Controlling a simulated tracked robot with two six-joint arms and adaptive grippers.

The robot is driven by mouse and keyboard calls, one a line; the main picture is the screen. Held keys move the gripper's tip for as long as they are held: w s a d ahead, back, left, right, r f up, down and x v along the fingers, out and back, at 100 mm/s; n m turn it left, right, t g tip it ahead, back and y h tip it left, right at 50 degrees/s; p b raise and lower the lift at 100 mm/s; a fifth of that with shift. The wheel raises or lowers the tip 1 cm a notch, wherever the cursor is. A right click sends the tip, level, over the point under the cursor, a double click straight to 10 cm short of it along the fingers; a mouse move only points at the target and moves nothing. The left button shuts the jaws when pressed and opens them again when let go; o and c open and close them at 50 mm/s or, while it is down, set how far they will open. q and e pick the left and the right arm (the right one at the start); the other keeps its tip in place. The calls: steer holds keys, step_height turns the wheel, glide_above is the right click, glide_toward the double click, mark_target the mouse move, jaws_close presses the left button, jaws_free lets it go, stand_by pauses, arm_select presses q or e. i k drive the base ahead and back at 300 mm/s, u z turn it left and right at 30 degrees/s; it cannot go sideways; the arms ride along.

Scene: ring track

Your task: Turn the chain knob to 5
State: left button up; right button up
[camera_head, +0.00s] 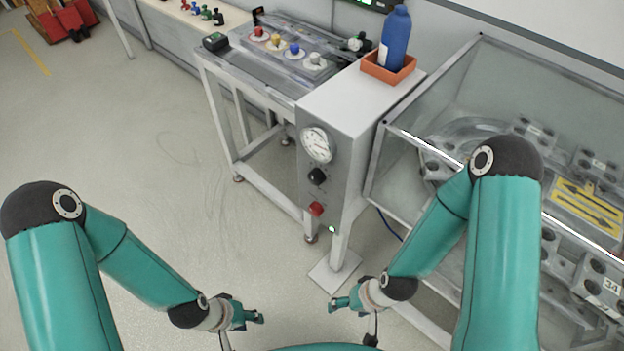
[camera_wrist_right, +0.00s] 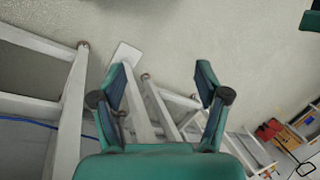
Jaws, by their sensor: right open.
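The control panel is the front of a grey cabinet (camera_head: 345,125) in the head view. It carries a round white dial gauge (camera_head: 318,144), a black knob (camera_head: 317,176) below it, and a red knob or button (camera_head: 316,209) lower down. I cannot read any numbers or tell which is labelled chain. My right gripper (camera_head: 338,304) is low in front of the cabinet, below the knobs and apart from them. In the right wrist view its fingers (camera_wrist_right: 162,72) are spread and empty. My left gripper (camera_head: 254,315) hangs over the floor, left of the cabinet; its jaw gap is unclear.
A blue bottle (camera_head: 396,40) stands in an orange tray (camera_head: 378,72) on the cabinet. A bench (camera_head: 225,66) with coloured knobs is behind left. A clear-walled enclosure (camera_head: 400,165) with numbered blocks is at the right. A small green light (camera_head: 331,229) glows below the red knob.

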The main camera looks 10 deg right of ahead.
mark_target(317, 177)
steer(key=u, duration=1.4)
steer(key=i, duration=0.1)
steer(key=z, duration=2.6)
steer(key=k, duration=1.8)
steer(key=u, duration=1.2)
steer(key=i, duration=1)
